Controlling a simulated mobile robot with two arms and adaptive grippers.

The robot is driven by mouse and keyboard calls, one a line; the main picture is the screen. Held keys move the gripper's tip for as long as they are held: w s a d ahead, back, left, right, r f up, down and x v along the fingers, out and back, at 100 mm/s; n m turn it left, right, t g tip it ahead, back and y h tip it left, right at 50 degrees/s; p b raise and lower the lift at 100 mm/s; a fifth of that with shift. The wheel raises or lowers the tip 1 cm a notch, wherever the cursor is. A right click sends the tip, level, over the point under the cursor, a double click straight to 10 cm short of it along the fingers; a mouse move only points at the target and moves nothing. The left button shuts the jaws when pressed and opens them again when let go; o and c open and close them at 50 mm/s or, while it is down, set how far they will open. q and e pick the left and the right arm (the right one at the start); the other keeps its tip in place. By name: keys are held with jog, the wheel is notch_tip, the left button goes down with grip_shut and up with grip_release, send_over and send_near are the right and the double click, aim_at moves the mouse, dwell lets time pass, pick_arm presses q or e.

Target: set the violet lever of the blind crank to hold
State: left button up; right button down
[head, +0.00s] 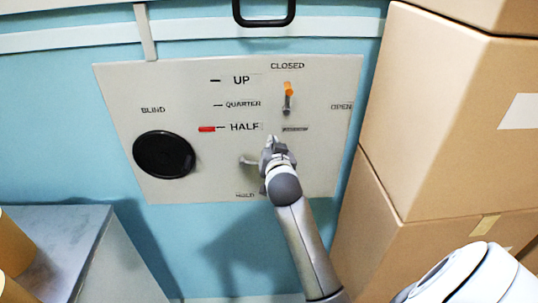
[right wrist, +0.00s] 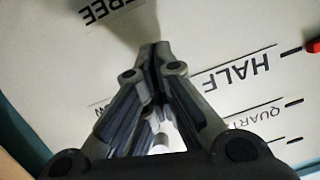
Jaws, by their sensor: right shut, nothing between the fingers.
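The grey control panel (head: 215,180) is on the blue wall in the head view. A grey lever stub (head: 248,160) sticks out low on it, above the HOLD label (head: 245,195). No violet shows on it; my right gripper may hide part of it. My right gripper (head: 271,146) is shut and empty just right of this stub, in front of the panel. In the right wrist view its fingers (right wrist: 153,60) are together, with the FREE label (right wrist: 108,10) beyond them. I cannot tell whether it touches the lever. My left gripper is not in view.
An orange-tipped lever (head: 288,92) stands below CLOSED. A black round knob (head: 164,155) is below BLIND. A red marker (head: 207,129) is beside HALF. Stacked cardboard boxes (head: 440,110) crowd the right side. A grey cabinet (head: 55,235) is at lower left.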

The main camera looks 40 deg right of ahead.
aim_at(254, 164)
jog(key=shift+w+a+f+p, duration=0.15)
jog(key=shift+a+f, duration=0.1)
jog(key=shift+f, duration=0.75)
jog(key=shift+a+f+p, duration=0.15)
jog(key=shift+a+f, duration=0.05)
jog(key=shift+f, duration=0.75)
